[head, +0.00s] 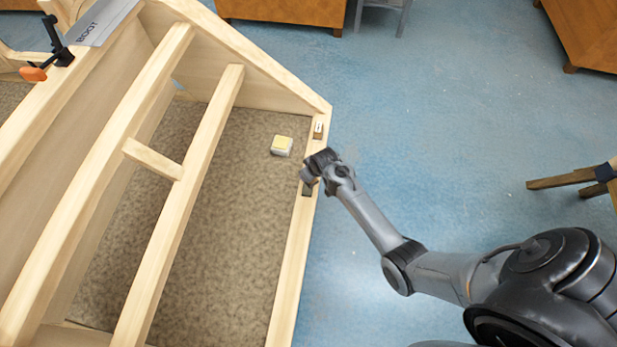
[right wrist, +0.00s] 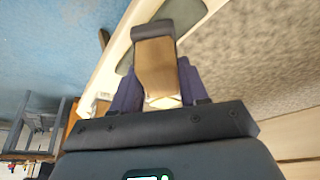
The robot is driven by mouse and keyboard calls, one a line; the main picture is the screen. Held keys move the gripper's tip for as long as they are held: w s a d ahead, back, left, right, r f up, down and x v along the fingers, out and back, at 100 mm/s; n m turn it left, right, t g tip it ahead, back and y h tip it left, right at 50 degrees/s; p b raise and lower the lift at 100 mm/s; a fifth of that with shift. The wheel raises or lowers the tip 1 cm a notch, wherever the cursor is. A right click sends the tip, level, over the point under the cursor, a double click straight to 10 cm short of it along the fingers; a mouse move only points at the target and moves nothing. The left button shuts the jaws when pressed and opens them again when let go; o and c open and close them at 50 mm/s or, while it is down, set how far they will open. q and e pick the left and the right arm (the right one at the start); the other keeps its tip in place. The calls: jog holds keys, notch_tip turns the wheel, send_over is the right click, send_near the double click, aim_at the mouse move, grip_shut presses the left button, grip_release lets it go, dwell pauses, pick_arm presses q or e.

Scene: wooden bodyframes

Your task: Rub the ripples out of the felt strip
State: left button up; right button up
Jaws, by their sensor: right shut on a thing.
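The felt strip (right wrist: 196,14) is a grey-green band along the pale wooden rail in the right wrist view, showing on both sides of a held block. A short dark piece of it (head: 307,189) shows on the rail in the head view. My right gripper (right wrist: 157,85) is shut on a brown wooden block (right wrist: 157,68) with a dark grey end, which covers part of the strip. Whether block and felt touch is unclear. In the head view my right gripper (head: 308,178) is over the right rail. Ripples cannot be made out. My left gripper is not in view.
A yellow-topped pale block (head: 282,146) lies on the mottled brown panel. A small white-faced piece (head: 318,130) sits on the rail beyond my gripper. A clamp (head: 58,50) and a grey plate (head: 98,22) are at the far left. Blue floor right of the frame is mostly open.

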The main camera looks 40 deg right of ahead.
jog(key=shift+w+d+f, duration=0.1)
jog(key=shift+w+d, duration=0.6)
jog(key=shift+d, duration=0.15)
jog(key=shift+w+d+b, duration=0.55)
jog(key=shift+w+d, duration=0.05)
jog(key=shift+d, duration=0.25)
jog(key=shift+w+d+b, duration=0.55)
jog(key=shift+w+d, duration=0.45)
jog(key=shift+d, duration=0.15)
notch_tip(320, 180, up, 4)
jog(key=p, duration=0.3)
jog(key=shift+s+a+f, duration=0.1)
jog(key=shift+f, duration=0.1)
notch_tip(320, 180, up, 5)
jog(key=p, duration=0.5)
jog(key=shift+f, duration=0.15)
